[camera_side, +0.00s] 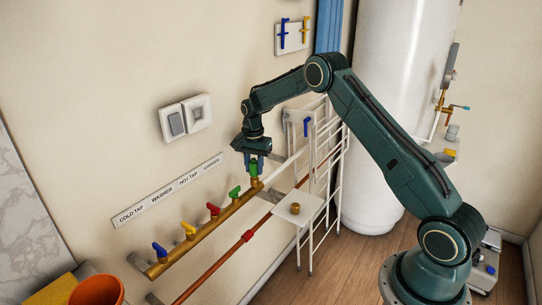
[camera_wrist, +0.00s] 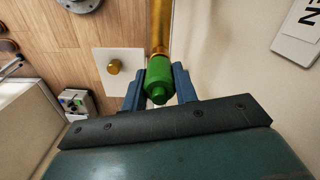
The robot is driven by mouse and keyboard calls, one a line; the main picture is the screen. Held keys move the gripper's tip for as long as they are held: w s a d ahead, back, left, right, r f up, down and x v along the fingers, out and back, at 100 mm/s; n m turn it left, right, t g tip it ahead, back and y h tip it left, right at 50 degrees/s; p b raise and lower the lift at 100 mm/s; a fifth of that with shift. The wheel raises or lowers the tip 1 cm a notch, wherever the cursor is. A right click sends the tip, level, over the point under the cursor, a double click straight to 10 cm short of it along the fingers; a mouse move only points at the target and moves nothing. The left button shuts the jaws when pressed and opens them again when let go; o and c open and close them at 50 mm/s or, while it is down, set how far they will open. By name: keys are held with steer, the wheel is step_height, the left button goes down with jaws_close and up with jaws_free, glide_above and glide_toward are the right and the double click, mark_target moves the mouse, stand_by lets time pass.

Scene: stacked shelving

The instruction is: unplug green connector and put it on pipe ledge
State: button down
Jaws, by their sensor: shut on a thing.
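The green connector (camera_side: 254,171) is at the right end of the brass manifold pipe (camera_side: 212,229), below my gripper (camera_side: 252,161). In the wrist view the green connector (camera_wrist: 159,76) lies between the two blue fingers of my gripper (camera_wrist: 160,88), which is shut on it. A brass part (camera_wrist: 160,28) lines up with its far end; whether they are still joined I cannot tell. A small white ledge (camera_side: 311,203) with a brass stub (camera_side: 295,209) sits to the right and lower. The ledge also shows in the wrist view (camera_wrist: 127,89).
Green, red, yellow and blue tap handles line the manifold, with a label strip (camera_side: 168,190) above. A reddish pipe (camera_side: 215,269) runs below. A white wire rack (camera_side: 334,170) stands right of the ledge, before a white tank (camera_side: 385,120). An orange bucket (camera_side: 97,290) is lower left.

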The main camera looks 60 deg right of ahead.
steer(key=shift+r, duration=0.2)
steer(key=shift+r, duration=0.7)
steer(key=shift+d, duration=0.1)
step_height(320, 180, up, 2)
glide_above(306, 200)
step_height(306, 200, down, 16)
steer(key=shift+r, duration=0.1)
stand_by(0.6)
steer(key=shift+f, duration=2.1)
steer(key=shift+f, duration=0.1)
